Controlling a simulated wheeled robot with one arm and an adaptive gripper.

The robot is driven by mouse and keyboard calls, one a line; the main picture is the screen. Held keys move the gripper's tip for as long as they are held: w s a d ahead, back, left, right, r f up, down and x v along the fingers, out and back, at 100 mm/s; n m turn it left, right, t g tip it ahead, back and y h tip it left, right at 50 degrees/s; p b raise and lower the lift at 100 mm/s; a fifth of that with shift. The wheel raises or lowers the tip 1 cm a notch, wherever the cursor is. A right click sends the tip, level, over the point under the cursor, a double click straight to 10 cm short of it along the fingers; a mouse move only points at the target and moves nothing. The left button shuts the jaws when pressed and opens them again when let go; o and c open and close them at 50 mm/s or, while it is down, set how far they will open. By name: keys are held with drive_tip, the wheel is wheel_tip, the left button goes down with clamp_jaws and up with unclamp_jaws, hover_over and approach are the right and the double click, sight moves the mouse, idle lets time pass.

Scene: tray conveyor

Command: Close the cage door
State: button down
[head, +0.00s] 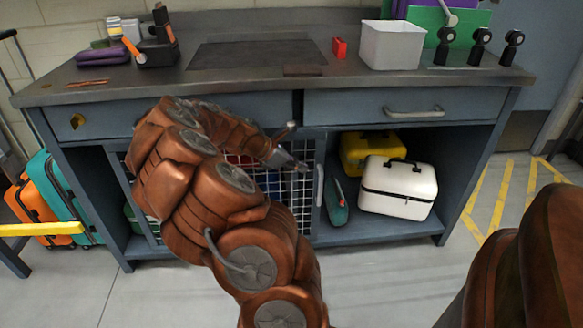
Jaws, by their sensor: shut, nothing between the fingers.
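The cage door (302,205) is a pale wire-mesh panel low on the front of the blue-grey workbench. Its upright handle (319,186) shows at the right edge. My gripper (303,168) is shut and empty, with its tips in front of the mesh's upper right, just left of the handle. I cannot tell whether the tips touch the door. My arm hides much of the middle of the mesh. Whether the door stands ajar is not clear. Red and blue things (243,160) show behind the mesh.
The open right bay holds a white case (398,190), a yellow case (365,150) and a teal tool (337,203). Above is a drawer with a handle (413,112). A white bin (391,46) stands on the worktop (150,78). Suitcases (62,190) stand left. Floor in front is clear.

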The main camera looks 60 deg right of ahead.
sight(311, 171)
drive_tip(key=b+x, duration=0.1)
drive_tip(key=x, duration=0.3)
drive_tip(key=shift+f, duration=0.1)
drive_tip(key=shift+s, duration=0.1)
drive_tip(key=shift+s+d, duration=0.1)
